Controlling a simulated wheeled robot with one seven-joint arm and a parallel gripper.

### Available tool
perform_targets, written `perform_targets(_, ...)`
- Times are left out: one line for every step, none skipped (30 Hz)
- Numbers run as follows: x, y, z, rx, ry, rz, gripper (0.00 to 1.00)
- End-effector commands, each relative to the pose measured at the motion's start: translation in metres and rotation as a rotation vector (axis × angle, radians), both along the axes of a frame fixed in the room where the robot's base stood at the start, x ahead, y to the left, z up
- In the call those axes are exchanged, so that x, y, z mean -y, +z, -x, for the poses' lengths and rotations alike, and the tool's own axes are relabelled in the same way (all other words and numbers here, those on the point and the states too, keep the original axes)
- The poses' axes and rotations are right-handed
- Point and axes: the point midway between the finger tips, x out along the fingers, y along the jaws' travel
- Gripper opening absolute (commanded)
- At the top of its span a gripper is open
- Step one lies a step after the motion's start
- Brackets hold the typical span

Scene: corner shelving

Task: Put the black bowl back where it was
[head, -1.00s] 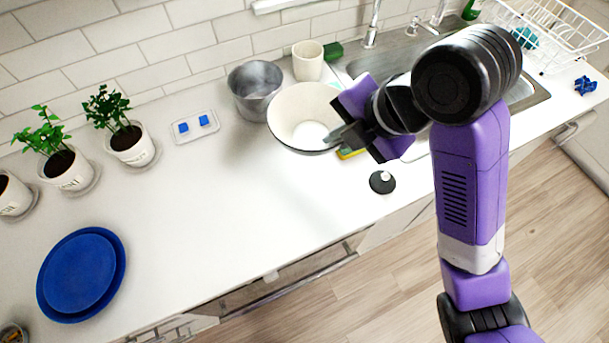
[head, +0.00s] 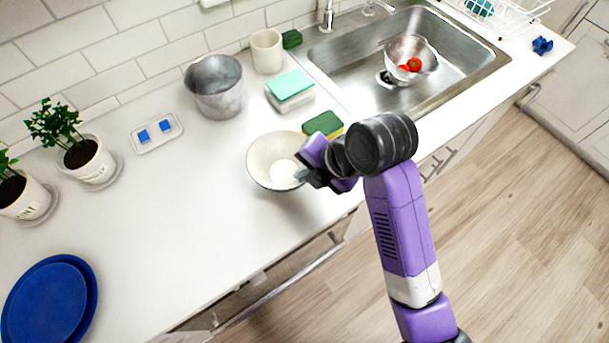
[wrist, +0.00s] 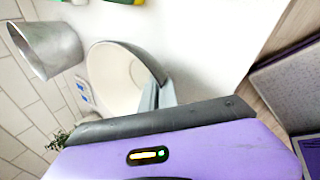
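The bowl (head: 268,158) has a cream inside and a dark rim and outside. It is over the front part of the white counter, roughly level; I cannot tell whether its base touches the counter. My gripper (head: 303,175) is at the bowl's right rim, with its fingers closed on the wall. In the wrist view the bowl (wrist: 112,75) lies beyond the grey fingertips (wrist: 158,94), which meet its rim. The far finger is partly hidden by the bowl.
A metal pot (head: 215,88), a cream cup (head: 267,50), a teal-topped block (head: 290,88) and a green-yellow sponge (head: 323,124) stand behind. The sink (head: 455,75) holds a colander (head: 425,62) with tomatoes. Blue plates (head: 45,305) lie front left. The counter left of the bowl is clear.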

Motion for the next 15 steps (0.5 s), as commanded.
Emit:
perform_targets(0.000, -0.007, 0.000, -0.002, -0.002, -0.001, 0.00)
perform_targets(0.000, -0.011, 0.000, -0.003, -0.002, 0.000, 0.00)
perform_targets(0.000, -0.015, 0.000, 0.000, -0.002, -0.001, 0.00)
perform_targets(0.000, -0.017, 0.000, 0.000, -0.001, -0.001, 0.00)
perform_targets(0.000, -0.019, 0.000, 0.000, -0.001, -0.001, 0.00)
perform_targets(0.000, -0.021, 0.000, 0.001, -0.001, -0.001, 0.00)
perform_targets(0.000, -0.021, 0.000, 0.001, -0.001, -0.001, 0.00)
perform_targets(0.000, -0.021, 0.000, 0.002, 0.000, -0.002, 0.00)
perform_targets(0.000, -0.021, -0.001, 0.003, -0.001, -0.002, 0.00)
perform_targets(0.000, -0.021, -0.001, 0.003, -0.001, -0.002, 0.00)
perform_targets(0.000, -0.021, -0.001, 0.003, -0.001, -0.002, 0.00)
perform_targets(0.000, -0.021, 0.000, 0.002, 0.000, -0.002, 0.00)
perform_targets(0.000, -0.021, 0.000, 0.002, 0.000, -0.002, 0.00)
perform_targets(0.000, -0.021, 0.000, 0.002, 0.000, -0.002, 0.00)
perform_targets(0.000, -0.023, 0.000, 0.002, 0.000, -0.002, 0.00)
